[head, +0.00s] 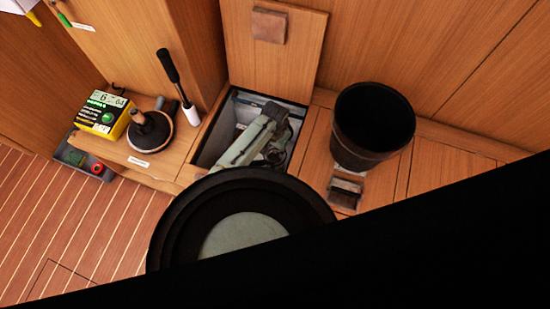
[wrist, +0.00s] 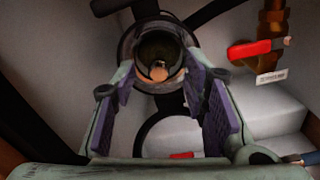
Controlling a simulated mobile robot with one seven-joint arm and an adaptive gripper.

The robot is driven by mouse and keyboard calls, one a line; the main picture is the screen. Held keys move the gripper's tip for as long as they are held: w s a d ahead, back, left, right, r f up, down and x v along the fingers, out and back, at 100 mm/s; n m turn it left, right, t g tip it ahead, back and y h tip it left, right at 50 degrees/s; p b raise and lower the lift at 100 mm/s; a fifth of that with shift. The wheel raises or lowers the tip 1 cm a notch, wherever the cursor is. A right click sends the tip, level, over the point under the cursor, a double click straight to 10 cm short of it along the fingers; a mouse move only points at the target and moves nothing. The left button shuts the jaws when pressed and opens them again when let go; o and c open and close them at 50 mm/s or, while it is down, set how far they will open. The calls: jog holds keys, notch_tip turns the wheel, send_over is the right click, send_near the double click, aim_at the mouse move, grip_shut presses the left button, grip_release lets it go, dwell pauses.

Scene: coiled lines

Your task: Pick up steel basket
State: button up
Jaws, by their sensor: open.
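My gripper (wrist: 160,88) is open inside the compartment in the wrist view, its two purple-padded fingers spread. Between and just beyond them is a round, dark-rimmed housing (wrist: 136,47) with a darker cylinder in its mouth and a small copper-coloured knob (wrist: 158,71) at the near side. I cannot tell for certain which part is the steel basket. The pads show a gap on either side of the cylinder. In the head view, my gripper (head: 272,148) reaches down into the open locker (head: 212,150) and hides most of what lies there.
A red-handled valve (wrist: 258,49) with a tag is at the right of the housing; dark hoses run nearby. The locker's lid (head: 290,62) stands open behind. A black bucket (head: 372,125) stands right; a yellow box (head: 103,115) and plunger (head: 150,133) stand left.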

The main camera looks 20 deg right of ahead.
jog(key=shift+f, duration=0.85)
jog(key=shift+c, duration=0.2)
grip_shut()
